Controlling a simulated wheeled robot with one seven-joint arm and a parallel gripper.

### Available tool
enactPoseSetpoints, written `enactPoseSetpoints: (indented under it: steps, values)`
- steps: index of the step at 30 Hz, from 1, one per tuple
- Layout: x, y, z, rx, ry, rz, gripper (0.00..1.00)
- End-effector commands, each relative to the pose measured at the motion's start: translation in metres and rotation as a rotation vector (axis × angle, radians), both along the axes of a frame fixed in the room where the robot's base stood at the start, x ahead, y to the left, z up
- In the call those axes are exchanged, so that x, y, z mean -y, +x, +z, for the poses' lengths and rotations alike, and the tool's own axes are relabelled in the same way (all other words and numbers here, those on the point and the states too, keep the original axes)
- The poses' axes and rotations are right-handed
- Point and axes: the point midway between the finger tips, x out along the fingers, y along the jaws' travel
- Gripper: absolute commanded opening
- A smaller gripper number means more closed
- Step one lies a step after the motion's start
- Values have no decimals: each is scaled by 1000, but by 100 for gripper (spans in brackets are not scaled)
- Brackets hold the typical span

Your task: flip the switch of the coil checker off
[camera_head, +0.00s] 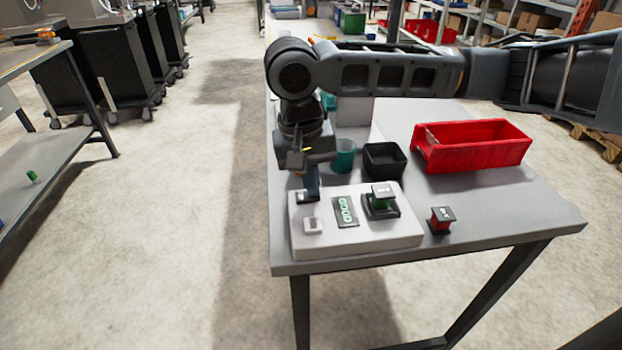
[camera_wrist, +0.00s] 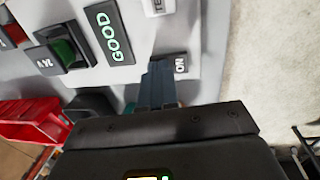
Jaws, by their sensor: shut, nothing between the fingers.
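The coil checker (camera_head: 350,242) is a pale flat box at the front of the table. Its display (camera_head: 345,211) reads GOOD in green, also in the wrist view (camera_wrist: 110,33). A green coil (camera_head: 382,200) with a dark-edged label on top sits in its black socket. My gripper (camera_head: 313,196) is shut and empty, pointing down at the box's far left corner. In the wrist view its fingertips (camera_wrist: 158,68) are right beside the small dark ON-marked switch (camera_wrist: 181,63) and cover part of it. Whether they touch it, I cannot tell.
A red coil (camera_head: 441,222) stands on the table right of the checker. Behind are a teal cup (camera_head: 344,150), a black bin (camera_head: 385,172) and a red bin (camera_head: 476,164). A small pale part (camera_head: 313,226) is on the checker's front left. The table's left edge is close.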

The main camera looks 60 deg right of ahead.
Motion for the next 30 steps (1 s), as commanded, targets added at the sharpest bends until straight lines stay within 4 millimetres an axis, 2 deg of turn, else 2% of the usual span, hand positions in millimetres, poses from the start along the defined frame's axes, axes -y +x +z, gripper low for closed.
enactPoseSetpoints:
  steps: [6,30]
  values:
    - [1,-4,-11,102,94,-7,0]
    - [-13,10,-9,96,96,5,0]
